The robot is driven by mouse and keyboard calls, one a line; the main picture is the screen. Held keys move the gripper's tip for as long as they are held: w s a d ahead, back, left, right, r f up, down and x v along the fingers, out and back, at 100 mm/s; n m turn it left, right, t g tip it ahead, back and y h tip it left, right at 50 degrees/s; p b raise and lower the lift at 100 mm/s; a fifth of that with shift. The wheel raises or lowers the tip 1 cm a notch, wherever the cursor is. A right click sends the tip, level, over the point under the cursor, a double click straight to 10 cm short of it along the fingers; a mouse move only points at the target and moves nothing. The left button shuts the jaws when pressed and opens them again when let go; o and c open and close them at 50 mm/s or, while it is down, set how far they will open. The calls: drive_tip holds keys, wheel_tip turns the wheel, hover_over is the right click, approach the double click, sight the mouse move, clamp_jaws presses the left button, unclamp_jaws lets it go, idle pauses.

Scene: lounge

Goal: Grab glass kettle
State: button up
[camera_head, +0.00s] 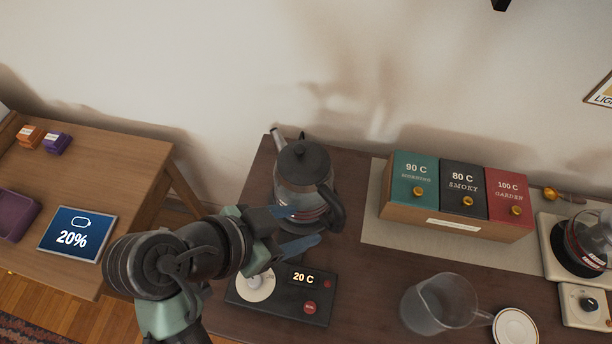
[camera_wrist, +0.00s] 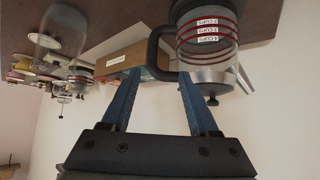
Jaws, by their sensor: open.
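The glass kettle (camera_head: 300,192) stands upright near the back left of the dark table. It has a clear body with red lines, a dark lid, a spout toward the back left and a dark handle (camera_head: 333,210) toward the front right. My gripper (camera_head: 306,226) is open, with its two blue fingers reaching in from the left, low in front of the kettle. In the upside-down wrist view the kettle (camera_wrist: 212,45) is at the top right. Its handle (camera_wrist: 154,55) appears between the fingertips of my gripper (camera_wrist: 160,73). I cannot tell whether a finger touches it.
A dark heater base (camera_head: 280,298) reading 20 C lies in front of the kettle. To the right are a box of 90, 80 and 100 C drawers (camera_head: 457,228), a clear pitcher (camera_head: 438,302), a white saucer (camera_head: 516,328) and another glass pot (camera_head: 588,242).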

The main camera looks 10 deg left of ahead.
sight(334, 222)
drive_tip(key=x, duration=0.7)
drive_tip(key=p+x, duration=0.1)
drive_tip(key=x, duration=0.3)
drive_tip(key=shift+s+d+f, duration=0.15)
drive_tip(key=shift+s+d, duration=0.2)
drive_tip(key=shift+d, duration=0.15)
drive_tip(key=shift+w+d+f, duration=0.2)
drive_tip(key=shift+w+f, duration=0.2)
drive_tip(key=shift+f, duration=0.1)
clamp_jaws()
drive_tip(key=shift+r, duration=0.2)
idle(0.3)
